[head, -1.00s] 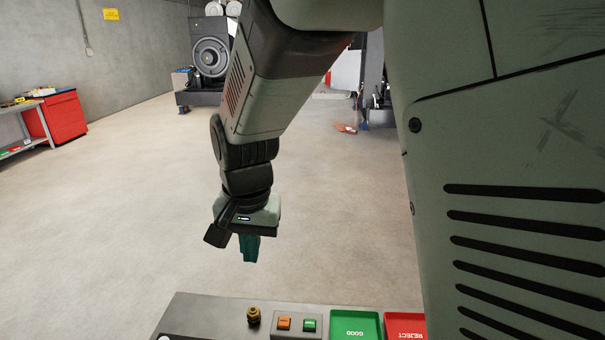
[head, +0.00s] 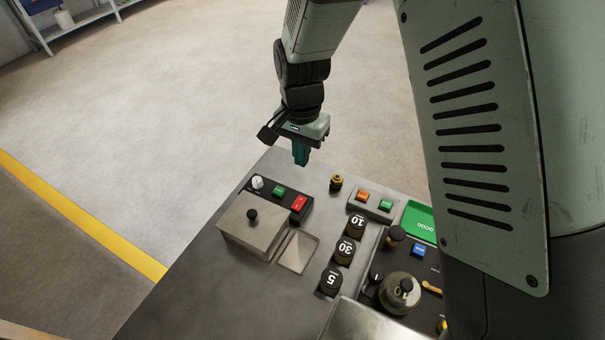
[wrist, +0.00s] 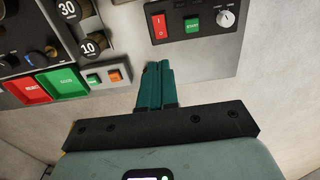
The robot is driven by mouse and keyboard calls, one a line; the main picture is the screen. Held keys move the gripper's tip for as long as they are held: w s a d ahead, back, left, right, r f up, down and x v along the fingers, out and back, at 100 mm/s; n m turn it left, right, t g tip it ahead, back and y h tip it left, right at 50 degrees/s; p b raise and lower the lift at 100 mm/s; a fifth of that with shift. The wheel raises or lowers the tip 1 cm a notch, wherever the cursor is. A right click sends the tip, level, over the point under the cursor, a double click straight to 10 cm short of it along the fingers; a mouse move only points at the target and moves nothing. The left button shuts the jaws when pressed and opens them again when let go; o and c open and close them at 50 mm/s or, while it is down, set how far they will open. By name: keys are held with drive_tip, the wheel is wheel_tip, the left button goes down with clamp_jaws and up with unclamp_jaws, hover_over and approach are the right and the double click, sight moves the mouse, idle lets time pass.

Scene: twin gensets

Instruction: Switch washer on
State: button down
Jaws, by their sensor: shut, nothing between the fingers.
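The washer looks to be the metal box with a black-knobbed lid (head: 256,223) on the bench, though I cannot read a label naming it. A dark control strip behind it bears a white dial (head: 257,182), a green button (head: 279,191) and a red rocker switch (head: 299,202). The wrist view also shows the red switch (wrist: 159,27), green button (wrist: 192,25) and white dial (wrist: 226,18). My gripper (head: 301,161) has its teal fingers together and empty, pointing down near the bench's far edge, apart from the switch. Which way the rocker is set is unclear.
A small brass-coloured knob (head: 336,183) stands near the fingers. Beyond it are an orange button (head: 362,196) and a green button (head: 386,204), then a green tray (head: 420,222). Black weights marked 10, 30 (head: 345,250) and 5 stand in a row.

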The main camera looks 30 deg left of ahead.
sight(302, 199)
wheel_tip(302, 199, down, 13)
drive_tip(key=shift+f, duration=0.2)
idle(0.4)
drive_tip(key=shift+w+f, duration=0.1)
drive_tip(key=shift+f, duration=0.2)
